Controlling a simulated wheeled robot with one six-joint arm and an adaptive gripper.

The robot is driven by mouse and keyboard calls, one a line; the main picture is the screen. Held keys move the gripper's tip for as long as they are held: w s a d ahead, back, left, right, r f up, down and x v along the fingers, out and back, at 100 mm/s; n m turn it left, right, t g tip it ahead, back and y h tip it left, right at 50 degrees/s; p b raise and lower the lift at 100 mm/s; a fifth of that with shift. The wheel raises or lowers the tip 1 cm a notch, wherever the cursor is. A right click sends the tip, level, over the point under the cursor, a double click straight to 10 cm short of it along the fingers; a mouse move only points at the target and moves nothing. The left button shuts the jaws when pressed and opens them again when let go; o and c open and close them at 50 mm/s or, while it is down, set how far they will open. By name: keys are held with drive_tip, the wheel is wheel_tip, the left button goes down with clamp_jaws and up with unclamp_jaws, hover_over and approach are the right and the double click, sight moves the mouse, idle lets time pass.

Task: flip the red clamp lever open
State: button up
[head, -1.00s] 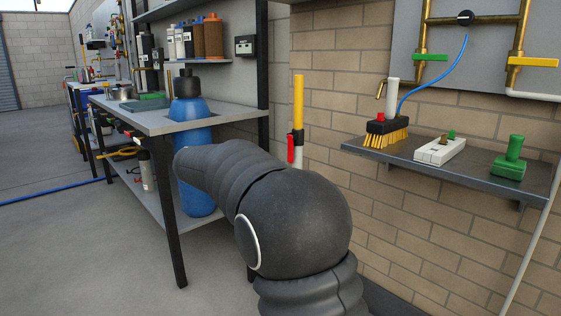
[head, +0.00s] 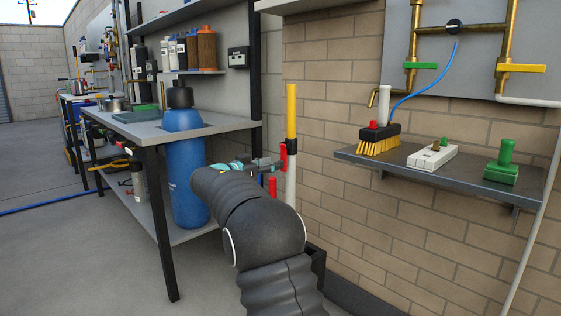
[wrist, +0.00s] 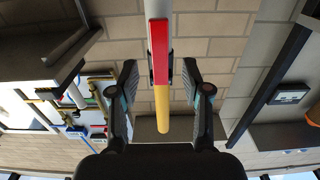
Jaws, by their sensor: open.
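The red clamp lever (head: 284,152) sits at the black collar of an upright pole (head: 291,110), yellow above and white below. In the wrist view, which is upside down, the lever (wrist: 159,52) lies lengthwise along the pole. My gripper (head: 274,163) is at lever height in the head view, partly hidden behind my arm. In the wrist view my gripper (wrist: 159,73) is open, one fingertip on each side of the lever and pole, with visible gaps and nothing held. A red patch (head: 272,185) shows below the gripper; I cannot tell whether it belongs to the lever.
A blue bottle (head: 184,165) stands left of my arm by the workbench (head: 140,130). A brick wall is behind the pole. A wall shelf (head: 460,178) at right holds a brush (head: 380,140), a white block (head: 432,157) and a green object (head: 501,165). Open floor lies left.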

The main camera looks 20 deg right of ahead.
sight(283, 159)
drive_tip(key=shift+x, duration=2.35)
clamp_jaws()
